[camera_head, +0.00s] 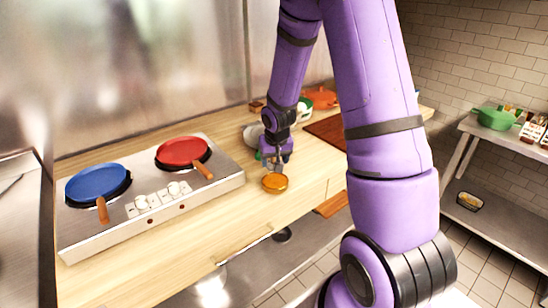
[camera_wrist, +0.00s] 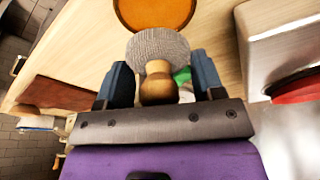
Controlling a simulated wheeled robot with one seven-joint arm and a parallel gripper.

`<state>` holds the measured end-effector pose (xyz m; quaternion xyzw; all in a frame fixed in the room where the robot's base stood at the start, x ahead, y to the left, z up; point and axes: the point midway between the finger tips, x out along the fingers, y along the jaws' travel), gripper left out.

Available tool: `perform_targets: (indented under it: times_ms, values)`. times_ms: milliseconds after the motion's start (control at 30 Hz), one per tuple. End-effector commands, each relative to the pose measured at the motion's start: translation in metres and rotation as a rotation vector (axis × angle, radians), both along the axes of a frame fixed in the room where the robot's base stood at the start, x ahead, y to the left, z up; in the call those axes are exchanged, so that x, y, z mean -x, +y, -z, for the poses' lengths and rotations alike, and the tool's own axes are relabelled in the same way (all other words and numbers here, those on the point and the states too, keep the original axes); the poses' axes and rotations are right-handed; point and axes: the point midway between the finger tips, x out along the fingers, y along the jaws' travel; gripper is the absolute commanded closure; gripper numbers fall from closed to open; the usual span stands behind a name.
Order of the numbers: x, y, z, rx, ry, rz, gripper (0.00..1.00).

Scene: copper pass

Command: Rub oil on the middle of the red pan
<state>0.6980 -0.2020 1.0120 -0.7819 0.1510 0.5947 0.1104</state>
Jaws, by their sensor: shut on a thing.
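The red pan (camera_head: 182,151) sits on the right burner of a silver stove, its wooden handle pointing to the lower right. Its red edge also shows at the right of the wrist view (camera_wrist: 298,92). My gripper (camera_head: 274,162) is over the counter, right of the stove. In the wrist view my gripper (camera_wrist: 160,82) is shut on the wooden handle of an applicator (camera_wrist: 157,45) with a round grey textured head. A round orange-brown dish (camera_head: 274,183) lies on the counter just below my gripper. The head overlaps the dish's edge in the wrist view; contact cannot be told.
A blue pan (camera_head: 97,184) sits on the left burner of the stove (camera_head: 222,180). A brown board (camera_head: 328,132) and an orange pot (camera_head: 322,98) are farther back. A green pot (camera_head: 494,118) stands on a side table at right.

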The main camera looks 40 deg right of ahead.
Motion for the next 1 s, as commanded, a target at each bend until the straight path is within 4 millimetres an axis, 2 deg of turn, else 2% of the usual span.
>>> perform_targets:
  times_ms: [200, 500, 1000]
  values:
    - [0.001, 0.001, 0.023, -0.001, 0.004, -0.001, 0.57]
    - [0.0, 0.001, 0.044, 0.0, 0.001, -0.002, 0.57]
    - [0.0, 0.001, 0.048, 0.0, 0.0, -0.001, 0.57]
